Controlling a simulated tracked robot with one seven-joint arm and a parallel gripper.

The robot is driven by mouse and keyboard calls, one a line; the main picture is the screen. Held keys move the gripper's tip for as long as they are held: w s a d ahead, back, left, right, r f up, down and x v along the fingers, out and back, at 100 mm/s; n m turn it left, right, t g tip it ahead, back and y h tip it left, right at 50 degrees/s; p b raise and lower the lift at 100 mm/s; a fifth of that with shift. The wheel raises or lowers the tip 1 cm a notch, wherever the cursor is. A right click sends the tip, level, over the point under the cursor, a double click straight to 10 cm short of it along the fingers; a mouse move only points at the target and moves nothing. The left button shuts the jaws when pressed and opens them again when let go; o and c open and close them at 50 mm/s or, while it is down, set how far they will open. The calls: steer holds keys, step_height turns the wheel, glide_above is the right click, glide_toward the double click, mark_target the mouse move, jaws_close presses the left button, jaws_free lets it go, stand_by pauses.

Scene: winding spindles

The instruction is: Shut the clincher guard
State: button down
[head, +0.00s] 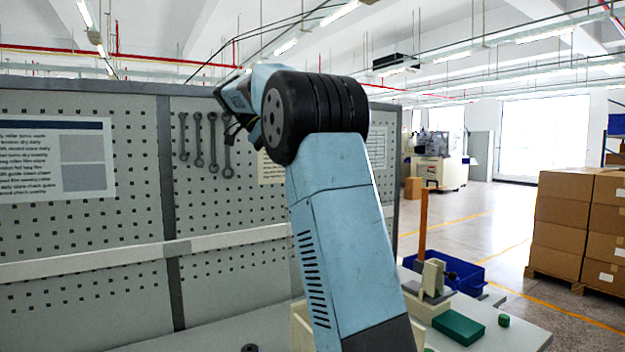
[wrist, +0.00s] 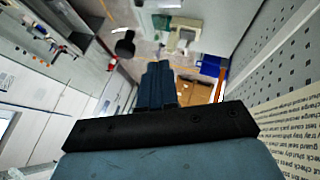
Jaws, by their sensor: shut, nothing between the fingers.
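My gripper (wrist: 158,68) shows in the wrist view as two blue-grey fingers side by side beyond a black bar. It is shut, and I see nothing held in it. In the head view my raised arm fills the middle and the fingertips do not show. I cannot tell for certain which thing is the clincher guard. A small beige and grey fixture (head: 433,277) stands on the bench at the lower right of the head view. A beige fixture (wrist: 184,38) shows beyond the fingertips in the wrist view, apart from them.
A blue bin (head: 458,272), an orange post (head: 423,225), a green block (head: 458,327) and a small green cylinder (head: 504,320) are around the fixture. A pegboard (head: 90,235) with hanging wrenches stands behind at left. My arm hides part of the bench. Stacked cartons (head: 565,225) stand right.

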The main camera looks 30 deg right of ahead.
steer(key=s+d+f, duration=0.5)
steer(key=s, duration=0.1)
steer(key=shift+s, duration=0.25)
steer(key=shift+d+f, duration=0.1)
stand_by(0.4)
